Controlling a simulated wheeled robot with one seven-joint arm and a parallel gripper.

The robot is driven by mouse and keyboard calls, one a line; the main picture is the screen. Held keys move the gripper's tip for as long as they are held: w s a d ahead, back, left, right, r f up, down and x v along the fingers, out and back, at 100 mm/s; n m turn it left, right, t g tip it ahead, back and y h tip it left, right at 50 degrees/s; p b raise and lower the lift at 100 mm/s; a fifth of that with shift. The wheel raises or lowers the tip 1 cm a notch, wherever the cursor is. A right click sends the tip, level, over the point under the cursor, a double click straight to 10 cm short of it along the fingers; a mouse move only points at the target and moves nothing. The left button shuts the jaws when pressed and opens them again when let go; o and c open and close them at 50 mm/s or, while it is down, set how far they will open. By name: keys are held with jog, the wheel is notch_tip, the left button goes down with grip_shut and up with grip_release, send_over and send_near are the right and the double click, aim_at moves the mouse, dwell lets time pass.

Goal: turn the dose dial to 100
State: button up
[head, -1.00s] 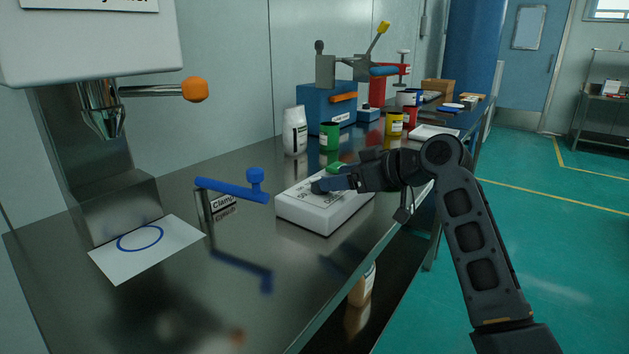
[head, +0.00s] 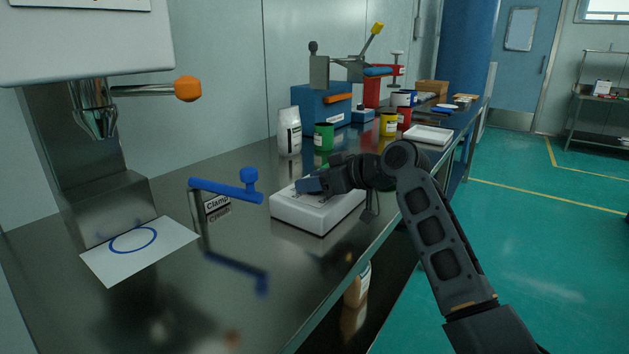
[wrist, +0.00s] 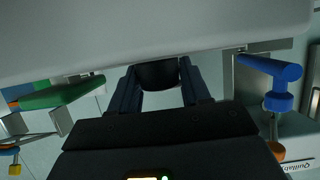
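The white dosing box (head: 318,215) stands on the steel bench, in the middle of the head view. Its pale body also fills the top of the wrist view (wrist: 150,35). My gripper (head: 308,185) reaches over the box top from the right. In the wrist view, the dark round dose dial (wrist: 158,73) sits between the two fingers (wrist: 160,85), which appear to press on its sides. The gripper hides the dial in the head view. The dial's pointer and its scale marks cannot be read in either view.
A blue clamp lever (head: 225,190) stands left of the box; it also shows in the wrist view (wrist: 270,68). A press with an orange-knobbed handle (head: 187,89) is further left. A white bottle (head: 289,132) and green cup (head: 323,137) stand behind. The bench front is clear.

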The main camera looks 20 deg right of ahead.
jog(key=c, duration=0.5)
jog(key=shift+r+m+t+h+p, duration=0.15)
jog(key=shift+m+t+h+p, duration=0.2)
jog(key=shift+p, duration=0.4)
jog(key=shift+a+r+m+t+h+p, duration=0.15)
jog(key=shift+m+t+h+p, duration=0.1)
jog(key=shift+m+h+p, duration=0.6)
jog(key=m+t+h+p, duration=0.1)
jog(key=m+h+p, duration=0.1)
jog(key=p, duration=0.2)
jog(key=m+h+p, duration=0.2)
jog(key=shift+h, duration=0.3)
jog(key=shift+f+m+h+p, duration=0.25)
jog(key=shift+m+h+p, duration=0.4)
jog(key=shift+m+h, duration=0.5)
jog(key=shift+h, duration=0.35)
